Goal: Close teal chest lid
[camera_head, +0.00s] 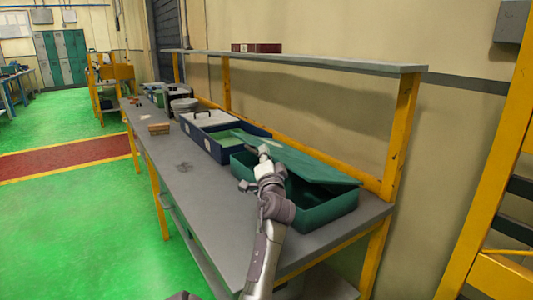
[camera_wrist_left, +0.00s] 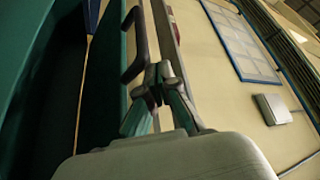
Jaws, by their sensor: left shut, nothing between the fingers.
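The teal chest (camera_head: 325,213) stands on the near right part of the workbench. Its teal lid (camera_head: 310,164) is tilted and partly open, with a dark gap along the front. My left gripper (camera_head: 264,152) is at the lid's front left area, with the arm reaching in front of the chest. In the left wrist view, the gripper's fingers (camera_wrist_left: 158,84) are shut and empty beside a dark handle (camera_wrist_left: 134,45) on a teal edge. I cannot tell whether they touch the handle. My right gripper is not in view.
A blue case with a white lid (camera_head: 208,119) stands open to the left of the chest on the grey workbench (camera_head: 200,175). A small orange-brown box (camera_head: 159,129) lies farther left. A raised grey shelf (camera_head: 320,63) on yellow posts runs above the back.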

